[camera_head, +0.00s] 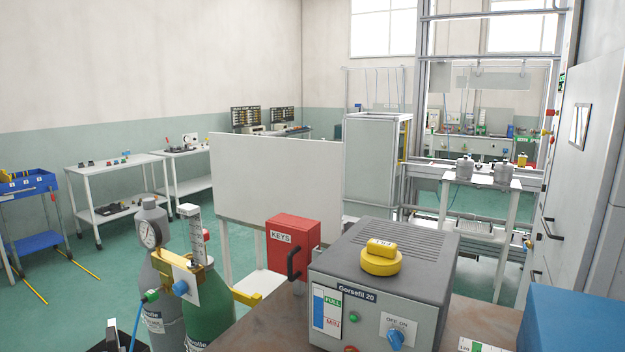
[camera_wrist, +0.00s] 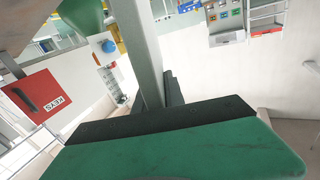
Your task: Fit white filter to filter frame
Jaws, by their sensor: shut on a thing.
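In the wrist view, a large green and black body fills the bottom, close to the camera. Dark finger parts of my gripper (camera_wrist: 173,90) show just above it. My gripper is shut on a long pale grey piece (camera_wrist: 147,55) that reaches up out of the picture. It may be the white filter seen edge-on, but I cannot tell for sure. My gripper does not show in the head view. I cannot pick out the filter frame in either view.
The grey Gorsefil 20 machine (camera_head: 385,270) with a yellow part (camera_head: 381,257) on top stands in front. Left of it are a red KEYS box (camera_head: 292,245) and gas bottles (camera_head: 207,315). A white panel (camera_head: 275,180) stands behind. Open green floor (camera_head: 110,260) lies left.

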